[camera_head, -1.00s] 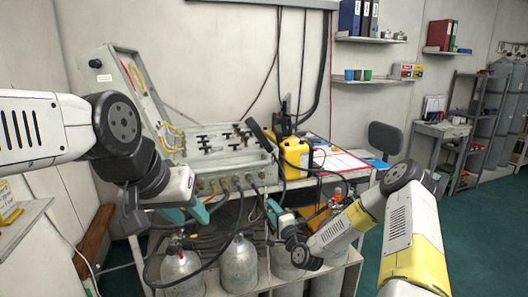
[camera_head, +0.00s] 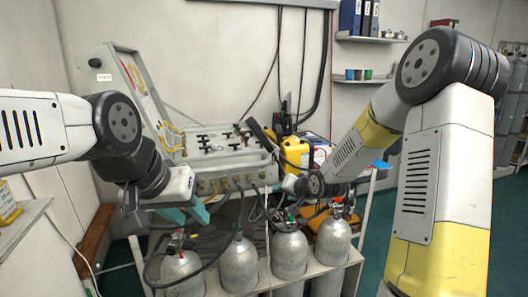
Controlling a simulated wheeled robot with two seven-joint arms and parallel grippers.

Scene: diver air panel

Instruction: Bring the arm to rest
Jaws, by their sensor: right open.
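My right arm (camera_head: 372,130) is raised, its elbow high at the upper right and its forearm slanting down to the left. My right gripper (camera_head: 288,183) is at the front right of the diver air panel (camera_head: 222,150), near the yellow unit. Its fingers are hardly visible against the hoses, and I see nothing held. My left gripper (camera_head: 188,214) hangs at the panel's front left edge, its two teal fingertips apart and empty. I cannot tell whether either gripper touches the panel.
Several grey cylinders (camera_head: 239,264) stand in the rack below the panel, with hoses (camera_head: 225,225) hanging in front. A yellow unit (camera_head: 295,152) stands at the panel's right. Wall shelves (camera_head: 370,40) are behind my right arm. Green floor lies open at the right.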

